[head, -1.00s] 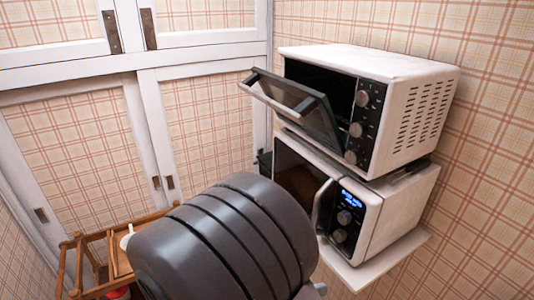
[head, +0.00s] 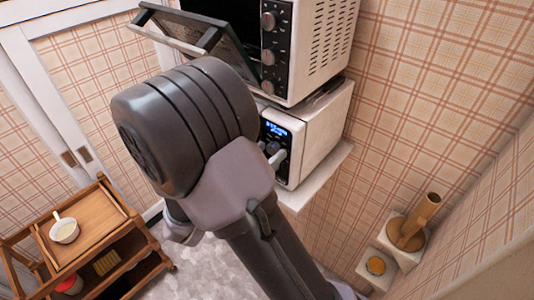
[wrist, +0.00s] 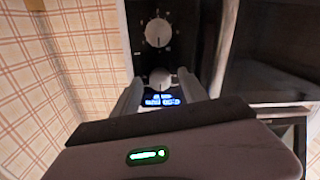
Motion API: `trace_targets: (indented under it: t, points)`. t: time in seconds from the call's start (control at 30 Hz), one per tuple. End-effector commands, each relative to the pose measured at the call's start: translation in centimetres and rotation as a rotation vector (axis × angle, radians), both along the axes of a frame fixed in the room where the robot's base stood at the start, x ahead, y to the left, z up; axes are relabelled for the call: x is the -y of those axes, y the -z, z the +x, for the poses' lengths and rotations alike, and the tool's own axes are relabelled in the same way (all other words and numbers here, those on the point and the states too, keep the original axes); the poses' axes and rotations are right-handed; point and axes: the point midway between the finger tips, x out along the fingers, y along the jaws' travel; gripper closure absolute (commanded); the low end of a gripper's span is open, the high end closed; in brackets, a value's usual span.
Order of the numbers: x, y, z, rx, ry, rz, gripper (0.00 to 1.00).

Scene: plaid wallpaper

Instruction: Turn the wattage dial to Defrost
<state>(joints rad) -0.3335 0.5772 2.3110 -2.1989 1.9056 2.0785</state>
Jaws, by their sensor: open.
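The white microwave (head: 318,130) stands on a shelf below an oven. Its black control panel has a lit blue display (head: 277,130), also in the wrist view (wrist: 160,101). The wrist view looks upside down, with the display at the bottom. It shows two round silver dials: one next to the display (wrist: 160,79) and one farther from it (wrist: 158,32). My gripper (wrist: 159,82) is open, its fingers on either side of the dial by the display; contact is unclear. In the head view my gripper (head: 275,153) is small at the panel, partly hidden by my arm. Dial labels are unreadable.
The white oven (head: 318,45) above has its glass door (head: 185,30) hanging part open, near my arm. A wooden cart (head: 90,240) with a white bowl (head: 64,231) stands at left. Small wall shelves (head: 390,265) are at lower right.

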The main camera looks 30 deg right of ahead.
Motion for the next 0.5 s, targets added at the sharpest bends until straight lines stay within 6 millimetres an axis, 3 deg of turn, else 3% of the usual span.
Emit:
trace_targets:
  t: [0.3,0.5]
  points:
    - [0.30,-0.02,0.10,0.000,0.000,0.000,0.51]
    - [0.28,-0.01,0.10,0.000,0.000,0.000,0.90]
